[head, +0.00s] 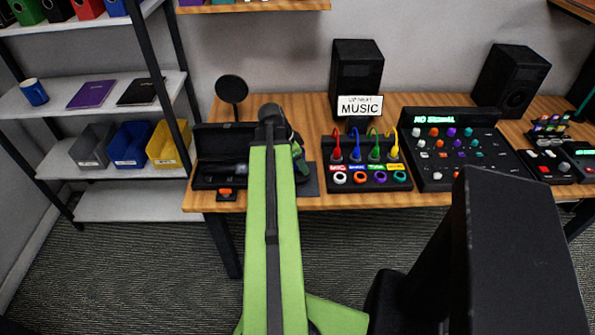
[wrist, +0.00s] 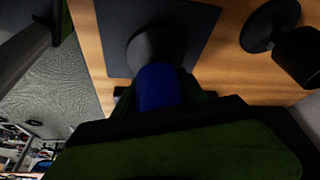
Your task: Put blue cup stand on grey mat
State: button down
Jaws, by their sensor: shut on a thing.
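My gripper (head: 301,162) is over the desk, partly hidden behind my green arm in the head view. In the wrist view my gripper (wrist: 163,92) is shut on a blue upright piece (wrist: 158,86), which I take for the blue cup stand. A dark round part (wrist: 153,48) shows at its far end, over the mat. The dark grey mat (wrist: 200,22) lies flat on the wooden desk; its right edge also shows in the head view (head: 313,183). I cannot tell whether the stand touches the mat.
An open black case (head: 221,142) lies left of my arm, by a round black disc on a stand (head: 232,89). A panel with coloured cables (head: 367,178) stands close right of the mat. A mixer (head: 455,150) is further right. A shelf with bins (head: 130,145) is left.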

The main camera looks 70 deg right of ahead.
jog(key=shift+f+b, duration=0.3)
jog(key=shift+f, duration=0.65)
jog(key=shift+r, duration=0.25)
jog(key=shift+f, duration=0.2)
jog(key=c, duration=0.6)
grip_release()
jog(key=shift+c, duration=0.2)
jog(key=shift+r+p, duration=0.3)
jog(key=shift+p, duration=0.05)
jog(key=p+v, duration=1.1)
jog(key=v, duration=0.1)
